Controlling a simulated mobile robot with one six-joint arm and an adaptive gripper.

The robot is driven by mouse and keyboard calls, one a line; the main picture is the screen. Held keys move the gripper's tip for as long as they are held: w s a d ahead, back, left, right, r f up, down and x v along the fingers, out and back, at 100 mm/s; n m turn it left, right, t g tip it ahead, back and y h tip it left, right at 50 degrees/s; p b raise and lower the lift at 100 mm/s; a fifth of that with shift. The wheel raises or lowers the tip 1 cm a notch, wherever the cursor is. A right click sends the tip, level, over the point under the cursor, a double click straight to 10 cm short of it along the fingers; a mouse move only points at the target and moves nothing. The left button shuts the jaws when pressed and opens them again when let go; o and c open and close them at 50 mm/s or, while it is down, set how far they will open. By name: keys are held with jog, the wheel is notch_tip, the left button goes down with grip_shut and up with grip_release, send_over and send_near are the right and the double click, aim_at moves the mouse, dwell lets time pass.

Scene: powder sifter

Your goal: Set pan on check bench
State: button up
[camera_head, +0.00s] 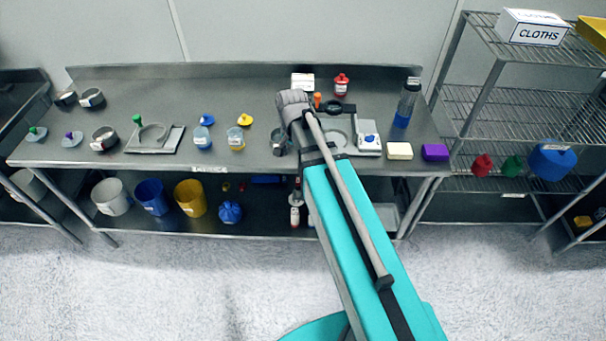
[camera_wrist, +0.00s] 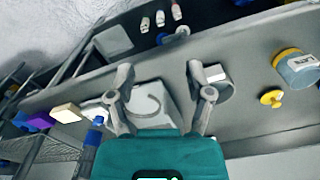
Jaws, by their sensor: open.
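A dark round pan (camera_wrist: 219,88) with a white label stands on the grey bench (camera_wrist: 262,112). It also shows in the head view (camera_head: 278,141), just left of my arm. A pale plate with a round ring (camera_wrist: 150,88) shows between and behind the fingers. Other dark round pans (camera_head: 104,138) (camera_head: 92,98) stand at the bench's left end. Which surface is the check bench is not clear.
A cream block (camera_head: 399,151) and purple block (camera_head: 435,152) lie at the bench's right. A grey plate fixture (camera_head: 165,143) stands left. A wire rack (camera_head: 490,100) stands right.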

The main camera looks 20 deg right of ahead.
jog(key=s+n, duration=0.7)
jog(key=s, duration=0.2)
